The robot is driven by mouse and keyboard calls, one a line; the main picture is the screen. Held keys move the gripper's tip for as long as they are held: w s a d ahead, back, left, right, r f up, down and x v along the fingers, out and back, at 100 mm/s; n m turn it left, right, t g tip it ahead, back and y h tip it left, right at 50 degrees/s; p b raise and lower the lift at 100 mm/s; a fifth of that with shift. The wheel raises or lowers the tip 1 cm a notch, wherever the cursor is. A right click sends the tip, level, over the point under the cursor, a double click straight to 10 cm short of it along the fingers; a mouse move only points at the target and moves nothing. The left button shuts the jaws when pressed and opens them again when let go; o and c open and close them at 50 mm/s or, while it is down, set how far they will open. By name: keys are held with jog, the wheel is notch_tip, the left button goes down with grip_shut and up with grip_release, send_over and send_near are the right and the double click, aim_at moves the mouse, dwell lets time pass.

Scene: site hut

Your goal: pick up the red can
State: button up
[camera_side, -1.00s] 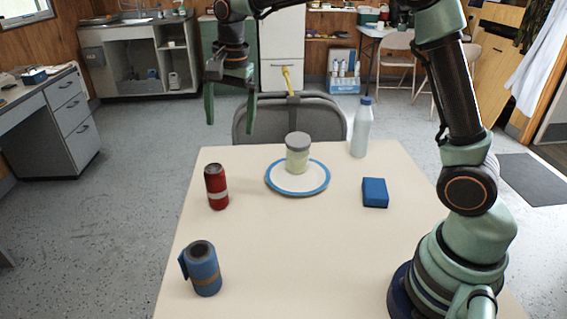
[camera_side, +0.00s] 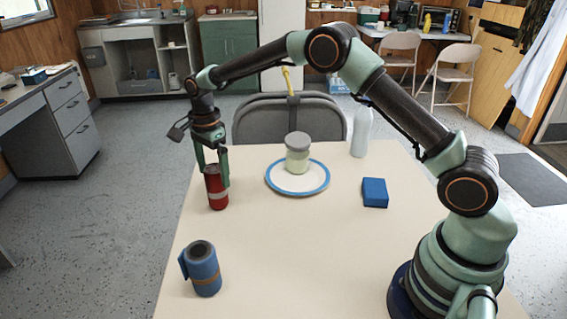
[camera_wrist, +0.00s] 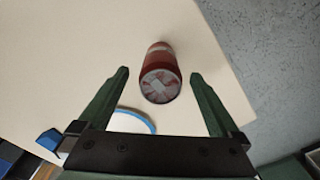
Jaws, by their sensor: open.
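The red can (camera_side: 216,190) with a pale band stands upright near the left edge of the table. In the wrist view the can (camera_wrist: 160,75) shows its grey top, lying between the tips of my two fingers with gaps on both sides. My gripper (camera_side: 213,172) points down over the can in the side view, its fingers reaching beside the can's upper part. In the wrist view my gripper (camera_wrist: 159,77) is open and holds nothing. Whether a finger touches the can cannot be told from the side view.
A blue mug (camera_side: 203,270) stands nearer on the table (camera_side: 290,260). A blue-rimmed plate (camera_side: 312,188) bears a grey-lidded jar (camera_side: 298,155). A blue box (camera_side: 375,192) and a pale bottle (camera_side: 362,130) are to the right. The table's left edge is close to the can.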

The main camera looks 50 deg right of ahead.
aim_at(217, 187)
jog(key=shift+d+f, duration=0.1)
jog(key=shift+f, duration=2.7)
jog(key=c, duration=1.4)
